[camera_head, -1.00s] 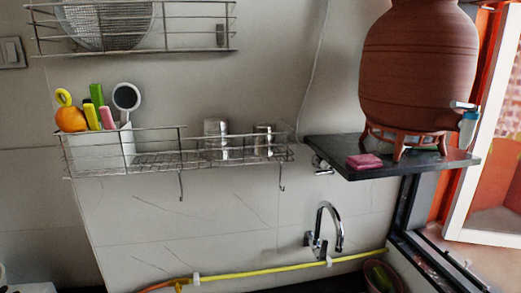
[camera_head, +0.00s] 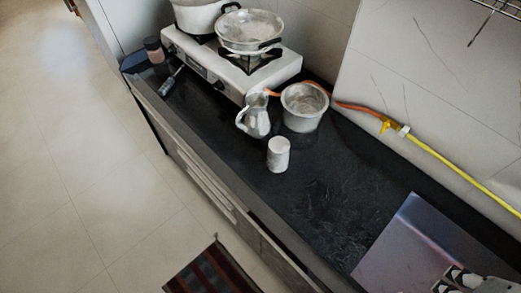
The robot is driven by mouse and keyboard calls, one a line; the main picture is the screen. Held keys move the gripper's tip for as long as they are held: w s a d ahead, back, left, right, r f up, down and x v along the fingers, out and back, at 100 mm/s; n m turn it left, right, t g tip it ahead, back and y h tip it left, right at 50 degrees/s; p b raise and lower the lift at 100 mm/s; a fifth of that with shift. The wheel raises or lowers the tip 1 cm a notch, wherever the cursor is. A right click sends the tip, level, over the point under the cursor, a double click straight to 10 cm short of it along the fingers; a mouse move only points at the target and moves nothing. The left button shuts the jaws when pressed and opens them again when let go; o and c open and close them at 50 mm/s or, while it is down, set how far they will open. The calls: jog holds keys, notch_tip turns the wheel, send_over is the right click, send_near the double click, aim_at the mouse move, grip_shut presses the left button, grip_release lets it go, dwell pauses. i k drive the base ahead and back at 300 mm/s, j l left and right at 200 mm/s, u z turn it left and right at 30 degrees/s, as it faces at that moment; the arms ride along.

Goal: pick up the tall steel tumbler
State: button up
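A small pale, silvery cup (camera_head: 278,154) stands upright on the dark counter, in front of a metal pot. I cannot tell whether it is the tall steel tumbler. A steel jug (camera_head: 254,116) with a handle stands just behind and left of it. My gripper (camera_head: 458,279) shows only partly at the bottom right edge, over the sink area, well apart from the cup and jug. Its fingers are too cut off to tell if they are open. The wall rack's shelf with two steel cups is out of view now.
A round metal pot (camera_head: 305,107) stands behind the cup. A white stove (camera_head: 230,62) holds a pan (camera_head: 249,30) and a white pot (camera_head: 197,16). The counter (camera_head: 310,190) is bare between cup and sink (camera_head: 405,243). A striped mat (camera_head: 212,273) lies on the floor.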

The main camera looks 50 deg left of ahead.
aim_at(278, 161)
jog(key=u, duration=1.65)
jog(key=j+u, duration=0.1)
jog(key=i+j+z, duration=0.1)
jog(key=i+j, duration=0.3)
jog(key=j, duration=0.2)
jog(key=i+j+z, duration=0.25)
jog(key=i+j, duration=0.15)
jog(key=j, duration=0.25)
jog(key=z, duration=1.3)
